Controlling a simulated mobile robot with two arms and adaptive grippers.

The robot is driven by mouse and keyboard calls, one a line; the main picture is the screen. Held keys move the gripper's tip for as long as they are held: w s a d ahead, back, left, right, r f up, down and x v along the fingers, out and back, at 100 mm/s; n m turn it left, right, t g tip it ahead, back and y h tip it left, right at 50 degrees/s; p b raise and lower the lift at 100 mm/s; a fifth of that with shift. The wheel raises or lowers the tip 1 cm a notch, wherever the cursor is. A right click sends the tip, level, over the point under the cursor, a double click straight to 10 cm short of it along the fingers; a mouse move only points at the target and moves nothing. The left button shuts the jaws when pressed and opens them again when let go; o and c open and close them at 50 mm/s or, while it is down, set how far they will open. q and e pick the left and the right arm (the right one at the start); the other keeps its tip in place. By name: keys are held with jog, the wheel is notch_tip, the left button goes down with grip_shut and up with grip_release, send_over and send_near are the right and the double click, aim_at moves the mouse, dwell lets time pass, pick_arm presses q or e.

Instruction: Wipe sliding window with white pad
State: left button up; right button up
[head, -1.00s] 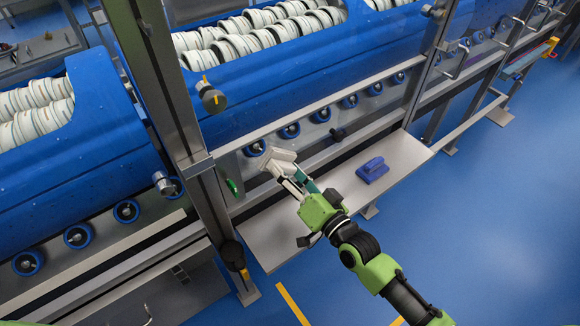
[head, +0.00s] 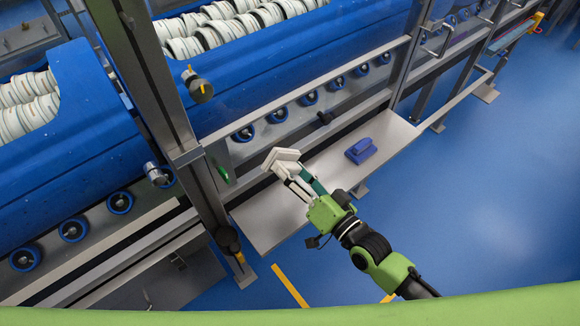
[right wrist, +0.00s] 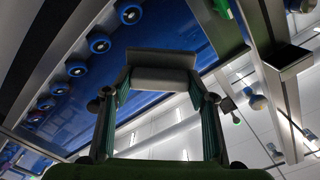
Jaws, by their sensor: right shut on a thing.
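The white pad (head: 281,158) is a pale block with a handle, held up above the metal shelf in the head view. My right gripper (head: 292,177) is shut on it. The right wrist view shows the pad (right wrist: 160,70) across the ends of both fingers (right wrist: 160,88). The sliding window is clear and hard to make out; its lower metal rail (head: 310,88) runs between the two posts in front of the blue machine. The pad is on the near side of that rail; the frames do not show it touching glass. My left gripper is not in view.
A blue block with a handle (head: 360,151) lies on the metal shelf (head: 330,170). A green item (head: 222,174) is on the frame. The blue floor (head: 480,200) is clear at right.

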jog(key=shift+p+v, duration=0.45)
jog(key=shift+v, duration=1.05)
jog(key=shift+r, duration=0.1)
